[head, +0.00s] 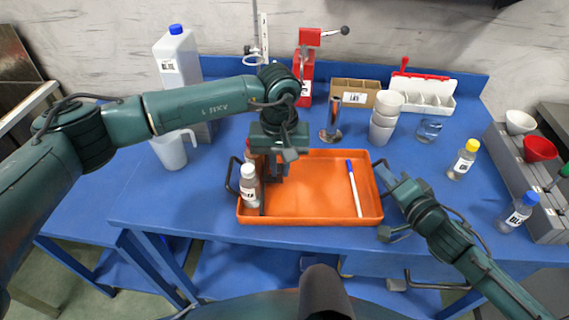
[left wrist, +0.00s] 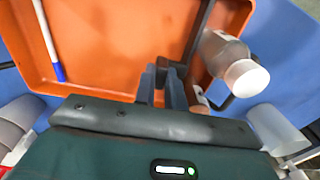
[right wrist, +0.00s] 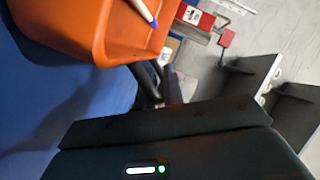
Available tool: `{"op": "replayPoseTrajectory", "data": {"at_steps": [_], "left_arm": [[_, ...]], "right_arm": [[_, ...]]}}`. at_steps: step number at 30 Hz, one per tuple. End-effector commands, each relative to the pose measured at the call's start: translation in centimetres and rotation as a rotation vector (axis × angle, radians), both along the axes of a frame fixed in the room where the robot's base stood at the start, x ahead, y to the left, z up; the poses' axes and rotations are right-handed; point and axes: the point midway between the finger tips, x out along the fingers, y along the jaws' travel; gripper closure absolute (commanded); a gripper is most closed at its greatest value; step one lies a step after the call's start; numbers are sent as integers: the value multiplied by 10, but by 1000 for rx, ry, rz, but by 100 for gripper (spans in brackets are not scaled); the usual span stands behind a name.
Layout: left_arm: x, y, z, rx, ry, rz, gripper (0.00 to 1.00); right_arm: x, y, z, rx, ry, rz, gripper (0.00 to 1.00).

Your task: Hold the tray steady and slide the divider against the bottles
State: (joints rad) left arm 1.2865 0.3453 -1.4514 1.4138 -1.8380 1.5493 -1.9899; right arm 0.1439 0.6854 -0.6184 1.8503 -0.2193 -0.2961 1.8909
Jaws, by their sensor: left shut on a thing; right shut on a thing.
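The orange tray (head: 318,190) lies on the blue table. Its dark divider (head: 263,203) stands near the left end, and my left gripper (head: 277,168) is shut on it. A clear bottle with a white cap (head: 250,188) stands upright between the divider and the tray's left wall, close beside the divider. I cannot tell whether they touch. Another bottle (head: 250,153) stands behind it, mostly hidden by my arm. The left wrist view shows the divider (left wrist: 202,25) beside the capped bottle (left wrist: 228,60). My right gripper (head: 388,192) is shut on the tray's right handle (head: 379,165).
A white marker with a blue cap (head: 354,188) lies in the tray's right part. Stacked cups (head: 384,118), a metal cylinder (head: 331,120) and a glass beaker (head: 429,130) stand behind the tray. A white jug (head: 170,150) stands left. Labelled bottles (head: 463,160) stand right.

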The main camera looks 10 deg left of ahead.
Motion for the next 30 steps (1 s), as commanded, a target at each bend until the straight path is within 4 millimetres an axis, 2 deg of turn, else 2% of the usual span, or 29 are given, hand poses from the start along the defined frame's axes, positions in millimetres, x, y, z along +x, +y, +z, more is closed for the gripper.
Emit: {"op": "replayPoseTrajectory", "data": {"at_steps": [1, 9, 17, 23, 30], "left_arm": [[1, 1, 0, 3, -1, 2, 86], [0, 0, 0, 1, 0, 1, 65], [0, 0, 3, 0, -1, 0, 65], [1, 0, 30, -1, -5, 0, 65], [1, 0, 82, -1, -5, 0, 65]], "right_arm": [[1, -2, -1, -2, 2, -5, 100], [0, -2, 0, -1, 2, -4, 100], [0, -1, 0, 0, 2, -3, 100], [0, -1, 0, 1, 2, -2, 100], [0, 0, 0, 1, 2, -1, 100]]}}
